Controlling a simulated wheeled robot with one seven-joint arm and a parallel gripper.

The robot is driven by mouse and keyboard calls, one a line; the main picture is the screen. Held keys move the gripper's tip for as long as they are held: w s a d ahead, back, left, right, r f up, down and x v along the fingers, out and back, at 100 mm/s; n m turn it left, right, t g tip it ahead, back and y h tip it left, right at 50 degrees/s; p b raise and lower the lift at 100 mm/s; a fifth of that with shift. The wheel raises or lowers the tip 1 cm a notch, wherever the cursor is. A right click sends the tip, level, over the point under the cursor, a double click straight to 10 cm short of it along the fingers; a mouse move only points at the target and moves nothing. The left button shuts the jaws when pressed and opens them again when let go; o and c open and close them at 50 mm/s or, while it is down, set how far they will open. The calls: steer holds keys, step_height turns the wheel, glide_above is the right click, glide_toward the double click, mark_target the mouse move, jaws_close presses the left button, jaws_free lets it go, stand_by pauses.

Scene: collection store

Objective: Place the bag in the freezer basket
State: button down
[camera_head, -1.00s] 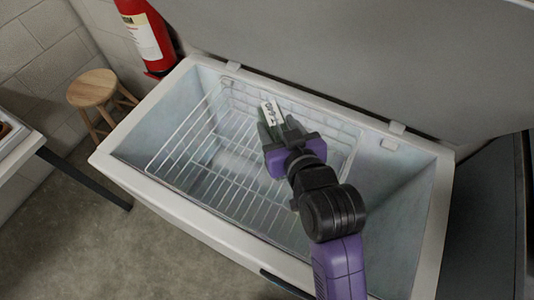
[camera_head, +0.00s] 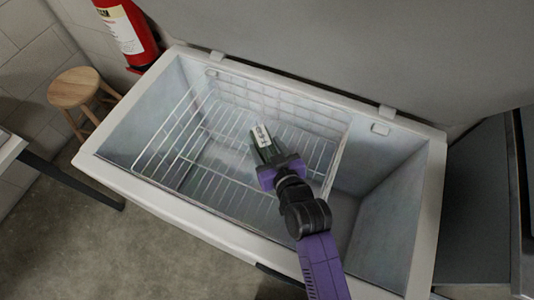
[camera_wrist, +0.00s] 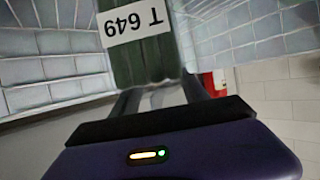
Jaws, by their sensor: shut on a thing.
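The bag (camera_head: 260,134) is dark green with a white label, seen at the tip of my gripper. In the wrist view the bag (camera_wrist: 145,62) fills the top middle, and its label reads T 649 upside down. My gripper (camera_head: 267,154) is shut on the bag's near end. The freezer basket (camera_head: 185,184) is a white wire basket inside the open chest freezer. The bag appears over the middle of the basket, within its outline. I cannot tell whether it touches the basket floor.
The chest freezer (camera_head: 98,166) has its lid (camera_head: 330,50) raised behind. Its right part beyond the basket is empty. A red fire extinguisher (camera_head: 130,35) and a wooden stool (camera_head: 75,88) stand at the left. A table edge (camera_head: 12,150) is at far left.

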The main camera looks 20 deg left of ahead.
steer(key=shift+f, duration=1.85)
steer(key=shift+f+b, duration=0.1)
steer(key=shift+b, duration=0.2)
steer(key=shift+f, duration=0.15)
steer(key=c, duration=0.6)
jaws_free()
steer(key=shift+r, duration=0.2)
steer(key=v, duration=0.7)
steer(key=shift+s+d+r, duration=0.1)
steer(key=shift+s+d, duration=0.05)
steer(key=shift+s, duration=0.05)
